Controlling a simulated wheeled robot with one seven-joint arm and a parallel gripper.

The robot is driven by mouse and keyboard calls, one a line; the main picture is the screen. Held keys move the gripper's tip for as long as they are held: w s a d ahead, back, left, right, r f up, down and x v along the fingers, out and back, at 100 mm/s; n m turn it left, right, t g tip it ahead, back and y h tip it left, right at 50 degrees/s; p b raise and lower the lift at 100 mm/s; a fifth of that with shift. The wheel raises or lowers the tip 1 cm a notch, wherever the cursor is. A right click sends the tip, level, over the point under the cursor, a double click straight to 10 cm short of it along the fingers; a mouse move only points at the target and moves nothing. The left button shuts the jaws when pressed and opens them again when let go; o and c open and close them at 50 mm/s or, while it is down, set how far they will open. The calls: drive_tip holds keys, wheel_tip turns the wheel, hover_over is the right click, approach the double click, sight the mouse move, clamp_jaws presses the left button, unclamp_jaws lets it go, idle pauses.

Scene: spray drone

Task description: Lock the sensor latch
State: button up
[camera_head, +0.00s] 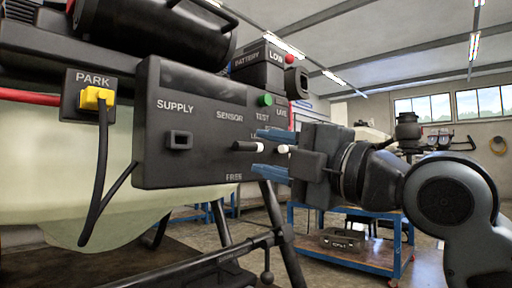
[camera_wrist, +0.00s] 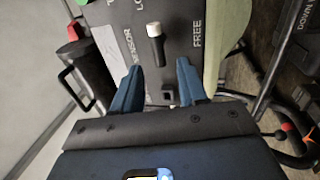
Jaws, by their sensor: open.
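The dark sensor panel (camera_head: 205,165) faces my gripper, with SENSOR, TEST and FREE lettering; the LOCK label is partly hidden by a finger. The sensor latch (camera_head: 248,146) is a short black handle with a white end, sticking out of the panel. It also shows in the wrist view (camera_wrist: 156,45), beyond the fingertips and near the gap between them. My gripper (camera_head: 270,153) is open, its blue fingers above and below the latch's line in the head view. No finger visibly grips the latch. Whether the fingers touch the panel cannot be told.
A yellow plug (camera_head: 96,98) sits in the PARK holder at the left, its black cable hanging. An empty SUPPLY socket (camera_head: 179,140) is on the panel. A green button (camera_head: 265,100) is at the panel's top. A blue-framed cart (camera_head: 350,246) stands behind my arm.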

drive_tip(key=shift+v, duration=1.95)
